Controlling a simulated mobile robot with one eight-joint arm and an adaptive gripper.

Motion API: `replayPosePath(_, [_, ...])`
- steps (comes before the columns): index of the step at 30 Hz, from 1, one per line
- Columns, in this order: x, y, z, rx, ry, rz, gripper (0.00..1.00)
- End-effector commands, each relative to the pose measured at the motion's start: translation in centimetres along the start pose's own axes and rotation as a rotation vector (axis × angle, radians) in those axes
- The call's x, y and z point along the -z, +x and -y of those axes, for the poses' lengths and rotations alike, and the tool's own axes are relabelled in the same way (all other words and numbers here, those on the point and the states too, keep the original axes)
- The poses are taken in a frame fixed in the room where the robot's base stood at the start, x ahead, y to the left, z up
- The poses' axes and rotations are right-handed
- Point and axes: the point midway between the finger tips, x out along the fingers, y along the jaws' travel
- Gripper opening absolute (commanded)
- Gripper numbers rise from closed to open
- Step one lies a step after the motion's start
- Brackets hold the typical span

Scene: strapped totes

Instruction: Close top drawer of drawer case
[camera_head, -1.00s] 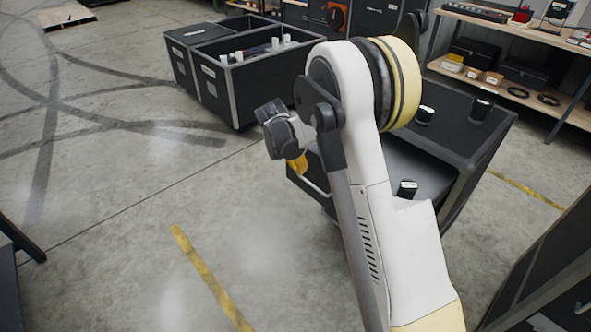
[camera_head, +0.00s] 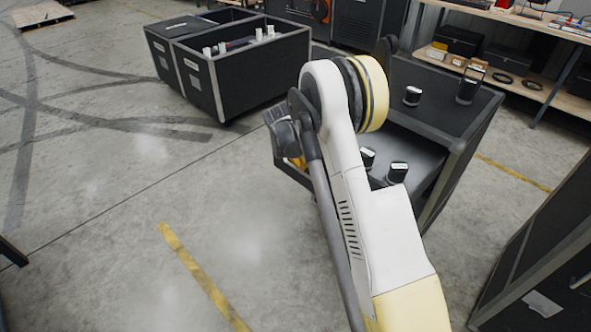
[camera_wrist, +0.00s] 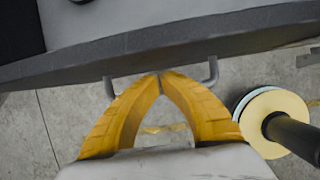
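The black drawer case (camera_head: 440,108) stands right of centre in the head view, partly behind my arm. Its top drawer (camera_head: 418,150) is pulled out toward the left, with dark, white-labelled items in it. In the wrist view the drawer's grey front edge (camera_wrist: 200,40) crosses the top. A grey bar handle (camera_wrist: 212,72) sticks out from it. My gripper (camera_wrist: 160,76) has its yellow fingertips together at the drawer front, between the two handle ends. The handle's middle is hidden by the fingers. I cannot tell whether they touch it. In the head view my gripper is mostly hidden.
Two dark items (camera_head: 412,96) (camera_head: 467,85) stand on the case top. Large black totes (camera_head: 250,72) stand at the back left. Another dark case (camera_head: 535,260) is close at the right. A shelf (camera_head: 520,80) stands behind.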

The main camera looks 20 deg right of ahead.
Motion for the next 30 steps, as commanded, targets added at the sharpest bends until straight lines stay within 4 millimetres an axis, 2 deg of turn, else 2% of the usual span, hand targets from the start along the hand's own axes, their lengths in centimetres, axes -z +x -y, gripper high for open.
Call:
replayPosePath(17, [-0.9, 0.3, 0.0, 0.000, 0.001, 0.000, 0.00])
replayPosePath(23, [-3.5, 1.4, 0.0, 0.000, 0.003, 0.000, 0.00])
replayPosePath(30, [-8.6, 3.4, 0.1, 0.001, 0.003, 0.001, 0.00])
